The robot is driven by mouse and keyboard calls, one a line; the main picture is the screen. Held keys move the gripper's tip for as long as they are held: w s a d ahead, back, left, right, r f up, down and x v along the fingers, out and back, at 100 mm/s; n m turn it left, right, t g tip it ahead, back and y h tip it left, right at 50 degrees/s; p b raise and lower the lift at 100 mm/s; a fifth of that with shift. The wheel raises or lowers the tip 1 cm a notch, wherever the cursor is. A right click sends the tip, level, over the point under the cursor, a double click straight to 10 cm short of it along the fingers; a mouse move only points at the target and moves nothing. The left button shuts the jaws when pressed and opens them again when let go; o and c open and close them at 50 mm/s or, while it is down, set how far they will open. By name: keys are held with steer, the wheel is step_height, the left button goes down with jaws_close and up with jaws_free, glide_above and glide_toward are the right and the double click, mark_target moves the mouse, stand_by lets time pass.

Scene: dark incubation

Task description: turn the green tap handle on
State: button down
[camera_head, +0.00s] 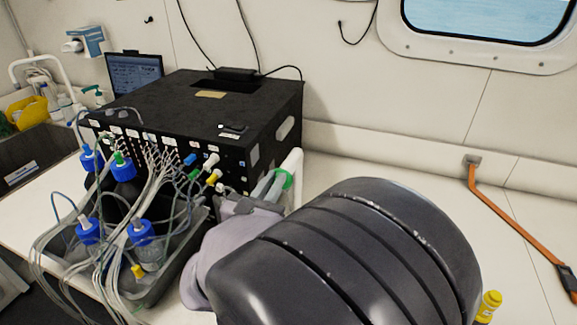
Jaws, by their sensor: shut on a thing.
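A small green piece (286,180), which I take for the green tap handle, shows at the right side of the black box, next to a white upright part (295,163). My gripper (271,184) reaches up to it from the front and is shut on it. Most of the handle is hidden by the fingers, so its turn angle cannot be told. My large dark arm link covers the lower middle of the view and hides the counter below the gripper.
The black box (190,95) has coloured connectors and many tubes at its front. Blue-capped bottles (141,232) stand in a grey tray (178,275) at the left. An orange strap (508,222) lies at the right. The white counter (400,160) behind my arm is clear.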

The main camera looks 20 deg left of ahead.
steer(key=shift+n, duration=0.3)
steer(key=shift+w+a+f+n+p, duration=0.1)
steer(key=shift+a+f+n+p, duration=0.25)
steer(key=shift+n+p, duration=1.55)
steer(key=shift+s+a+f+n+p, duration=0.15)
steer(key=shift+a+n+p, duration=0.25)
steer(key=shift+n+p, duration=1.5)
steer(key=shift+w+a+f+n+p, duration=0.25)
steer(key=shift+n+p, duration=0.8)
steer(key=shift+n, duration=1.65)
steer(key=shift+s+a, duration=0.1)
steer(key=shift+a, duration=0.1)
steer(key=c, duration=1.5)
jaws_free()
steer(key=shift+o, duration=0.2)
